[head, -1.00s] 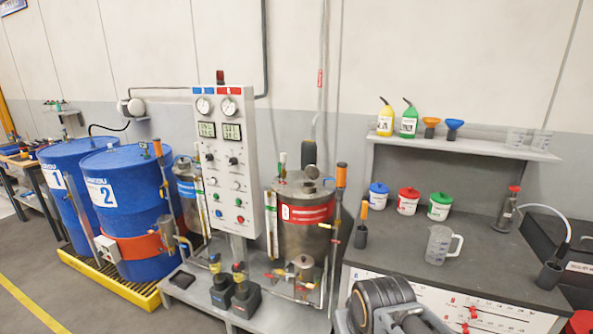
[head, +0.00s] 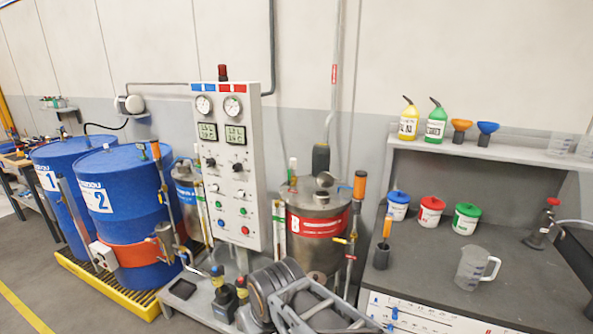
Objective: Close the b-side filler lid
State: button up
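The b-side tank (head: 305,246) is a steel cylinder with a red band (head: 322,226) and a white label, right of the control panel. On its top, a small round metal filler lid (head: 325,179) appears tilted up above a short neck; its exact angle is hard to tell at this size. My gripper cannot be made out in the head view. Parts of my own arm show at the bottom centre, in front of and below the tank, and hide part of the stand. Nothing of mine is seen touching the lid.
A dark fitting with a pipe (head: 321,160) rises behind the lid. An orange-handled upright tool (head: 359,185) stands right of the tank, and the control panel (head: 228,165) stands left. The workbench (head: 430,268) holds a clear jug (head: 476,268) and several lidded pots.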

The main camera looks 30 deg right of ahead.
aim_at(325, 179)
jog(key=z, duration=0.2)
jog(key=i, duration=0.75)
jog(key=z, duration=0.6)
